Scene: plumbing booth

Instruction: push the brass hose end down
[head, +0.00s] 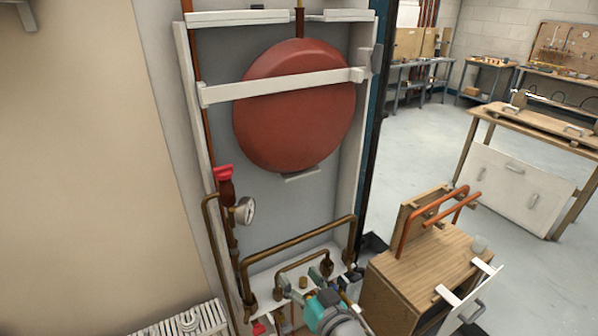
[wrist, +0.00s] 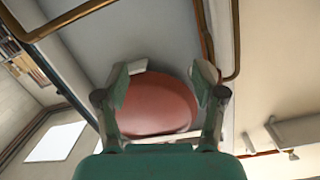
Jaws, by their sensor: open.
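My gripper (head: 330,283) is low in the head view, just in front of the white shelf (head: 270,279) with the brass pipework. In the wrist view my gripper (wrist: 161,82) has its two fingers spread wide, with nothing between them nearby. The red round tank (wrist: 158,103) shows beyond them. A small brass fitting (head: 303,282) stands on the shelf just left of my gripper. I cannot tell whether it is the brass hose end. My gripper hides part of the shelf and the fittings there.
A large brass pipe (head: 297,243) arches over the shelf. A gauge (head: 243,210) and red-capped valve (head: 223,174) are at left. The red tank (head: 295,107) hangs above behind a white bar (head: 280,86). A wooden cabinet (head: 428,262) stands close at right. Open floor lies behind it.

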